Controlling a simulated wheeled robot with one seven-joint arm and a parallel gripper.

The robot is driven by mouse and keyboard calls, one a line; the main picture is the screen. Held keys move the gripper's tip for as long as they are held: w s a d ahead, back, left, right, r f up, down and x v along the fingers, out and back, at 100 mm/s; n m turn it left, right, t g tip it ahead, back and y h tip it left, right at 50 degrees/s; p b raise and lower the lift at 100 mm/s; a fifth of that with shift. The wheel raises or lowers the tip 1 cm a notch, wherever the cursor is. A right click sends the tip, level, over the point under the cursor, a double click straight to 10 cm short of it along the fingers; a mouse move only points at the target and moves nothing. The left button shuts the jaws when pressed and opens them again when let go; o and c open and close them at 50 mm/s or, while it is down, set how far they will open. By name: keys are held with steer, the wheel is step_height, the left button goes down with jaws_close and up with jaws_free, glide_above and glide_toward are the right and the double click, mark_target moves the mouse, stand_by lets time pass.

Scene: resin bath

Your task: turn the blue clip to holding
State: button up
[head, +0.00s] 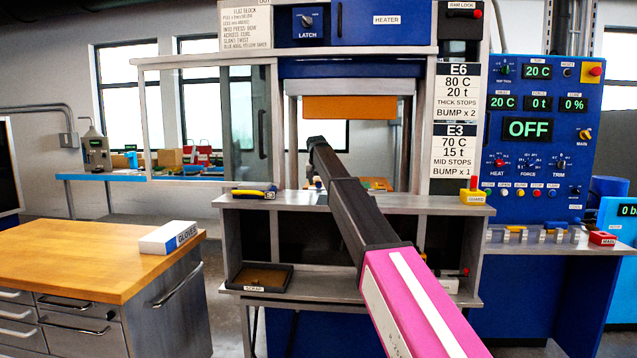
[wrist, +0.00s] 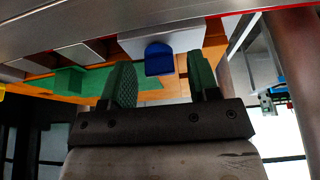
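The blue clip (wrist: 159,60) shows in the wrist view as a small rounded tab on a pale grey block (wrist: 190,40). My gripper (wrist: 160,84) is open, with one green padded finger to each side of the clip in the picture. The clip appears beyond the fingertips; I cannot tell whether either finger touches it. Nothing is held between the fingers. In the head view my arm reaches into the press opening, and the clip cannot be made out there. Whether the clip is at holding cannot be told.
An orange plate (head: 349,108) hangs in the press opening, between side posts. In the wrist view a metal beam (wrist: 100,22) runs close above the fingers, and a thick post (wrist: 292,60) stands at right. A glove box (head: 168,237) lies on the wooden cabinet (head: 90,255).

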steer(key=v, duration=1)
steer(key=shift+r, duration=0.4)
steer(key=shift+s, duration=0.15)
